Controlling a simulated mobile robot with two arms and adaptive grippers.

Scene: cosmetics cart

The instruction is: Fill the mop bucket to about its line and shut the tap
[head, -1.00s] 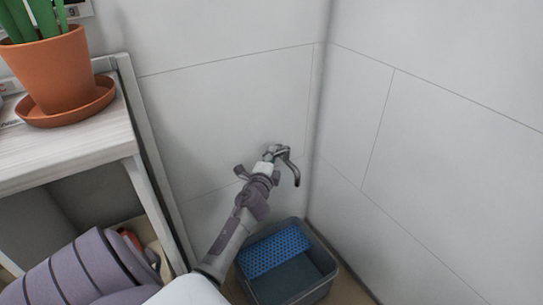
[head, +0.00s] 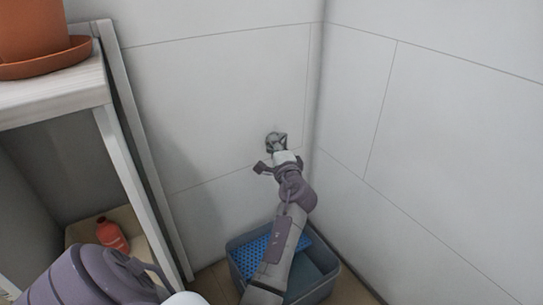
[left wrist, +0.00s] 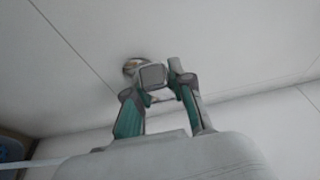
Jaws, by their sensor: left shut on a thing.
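The metal tap (head: 275,141) sticks out of the back wall near the corner. My left gripper (head: 279,158) is at the tap, its arm reaching over the bucket. In the left wrist view the fingers of my left gripper (left wrist: 156,88) are closed on the front part of the tap, close to its round wall flange (left wrist: 133,66). The spout is mostly hidden behind my gripper. The grey-blue mop bucket (head: 324,289) stands on the floor below, with a blue perforated wringer (head: 252,257) inside. The arm covers its middle, and I cannot tell the water level or see a stream.
A pale shelf unit (head: 122,165) stands at the left with a terracotta pot (head: 30,30) on top and a red bottle (head: 111,235) on its lower shelf. White panelled walls close in the corner behind and to the right of the bucket.

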